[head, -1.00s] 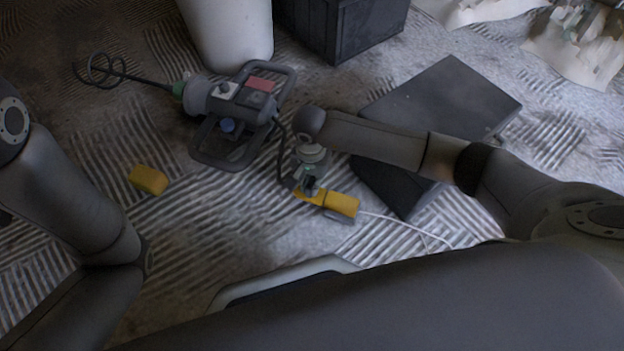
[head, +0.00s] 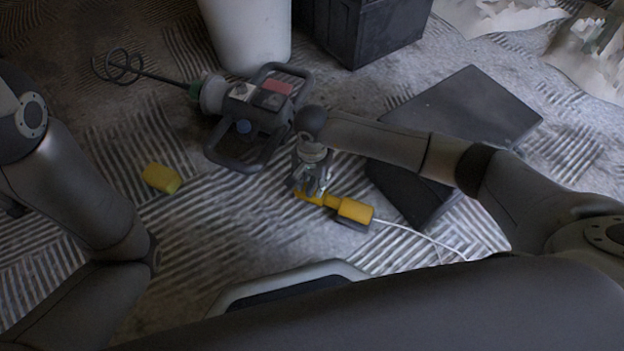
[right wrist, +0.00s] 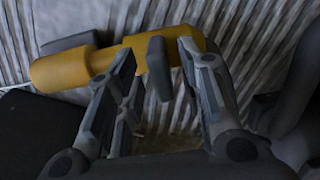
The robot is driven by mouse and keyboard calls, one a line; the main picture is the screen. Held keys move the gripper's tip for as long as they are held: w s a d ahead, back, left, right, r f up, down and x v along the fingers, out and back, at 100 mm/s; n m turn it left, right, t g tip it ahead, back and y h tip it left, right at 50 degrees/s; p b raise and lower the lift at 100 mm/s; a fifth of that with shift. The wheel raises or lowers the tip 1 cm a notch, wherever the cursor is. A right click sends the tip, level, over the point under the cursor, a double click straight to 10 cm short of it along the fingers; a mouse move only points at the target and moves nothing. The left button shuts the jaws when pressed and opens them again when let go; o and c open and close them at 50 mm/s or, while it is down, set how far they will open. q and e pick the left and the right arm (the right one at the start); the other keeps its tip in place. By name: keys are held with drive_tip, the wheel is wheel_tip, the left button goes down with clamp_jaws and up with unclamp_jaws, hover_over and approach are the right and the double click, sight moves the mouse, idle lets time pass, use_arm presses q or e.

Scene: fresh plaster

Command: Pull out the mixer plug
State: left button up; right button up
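The mixer (head: 262,105), dark with a red patch and a long whisk, lies on the floor at the upper middle of the head view. Below it lie the yellow mixer plug (head: 309,196) and the yellow coupling (head: 355,211), which has a white cable; the two are joined. My right gripper (head: 312,192) is down over the plug. In the right wrist view its fingers (right wrist: 157,52) are apart, with a grey tab (right wrist: 158,68) on the yellow plug (right wrist: 190,42) between them and gaps at both sides. My left gripper is out of view.
A yellow block (head: 161,178) lies on the floor at the left. A white bucket (head: 248,35) and a dark crate (head: 370,35) stand at the back. A dark flat panel (head: 460,110) lies under my right forearm. Torn white sheets (head: 590,60) lie at the upper right.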

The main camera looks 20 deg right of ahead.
wheel_tip(320, 180, up, 12)
idle(0.4)
idle(0.4)
